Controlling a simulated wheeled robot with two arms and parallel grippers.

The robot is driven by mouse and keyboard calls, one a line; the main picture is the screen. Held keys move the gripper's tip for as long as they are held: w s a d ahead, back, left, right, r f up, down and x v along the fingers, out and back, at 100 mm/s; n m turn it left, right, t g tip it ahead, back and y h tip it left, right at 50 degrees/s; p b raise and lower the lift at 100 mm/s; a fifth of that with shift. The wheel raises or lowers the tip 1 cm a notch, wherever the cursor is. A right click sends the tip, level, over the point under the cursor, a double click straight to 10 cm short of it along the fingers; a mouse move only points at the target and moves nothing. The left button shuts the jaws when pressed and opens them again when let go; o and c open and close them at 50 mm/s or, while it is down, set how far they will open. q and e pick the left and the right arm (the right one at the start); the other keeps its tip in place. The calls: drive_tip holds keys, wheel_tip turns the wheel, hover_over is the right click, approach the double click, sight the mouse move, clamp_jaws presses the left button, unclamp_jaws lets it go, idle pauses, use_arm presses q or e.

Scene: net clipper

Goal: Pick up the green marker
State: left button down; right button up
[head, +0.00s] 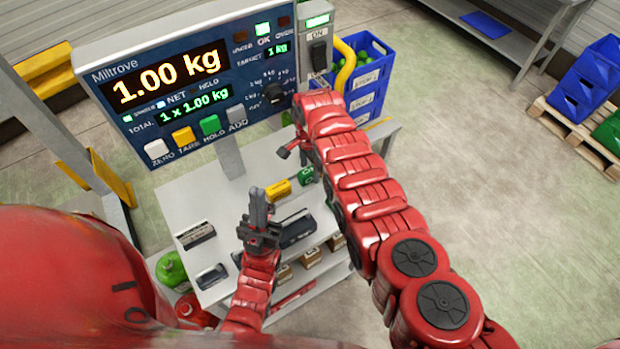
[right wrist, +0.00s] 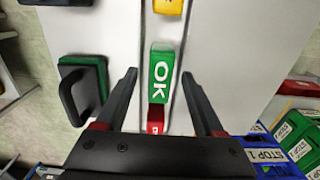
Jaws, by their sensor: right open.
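The green marker (right wrist: 161,72) is a block with white "OK" lettering, lying in a channel on the grey bench in the right wrist view. It also shows as a small green block (head: 305,176) in the head view, close to my right arm. My right gripper (right wrist: 163,78) is open, with one finger on either side of the marker in the picture; I cannot tell the height gap. My left gripper (head: 258,200) is over the left part of the bench, away from the marker; its finger gap is unclear.
A yellow block (head: 278,190) and a red block (right wrist: 155,118) lie in line with the marker. A green piece with a black handle (right wrist: 82,90) is to the left. The scale display (head: 190,80) stands behind the bench (head: 232,180). Blue crates (head: 368,85) are beyond it.

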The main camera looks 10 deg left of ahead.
clamp_jaws()
idle(0.3)
drive_tip(key=shift+r, duration=0.15)
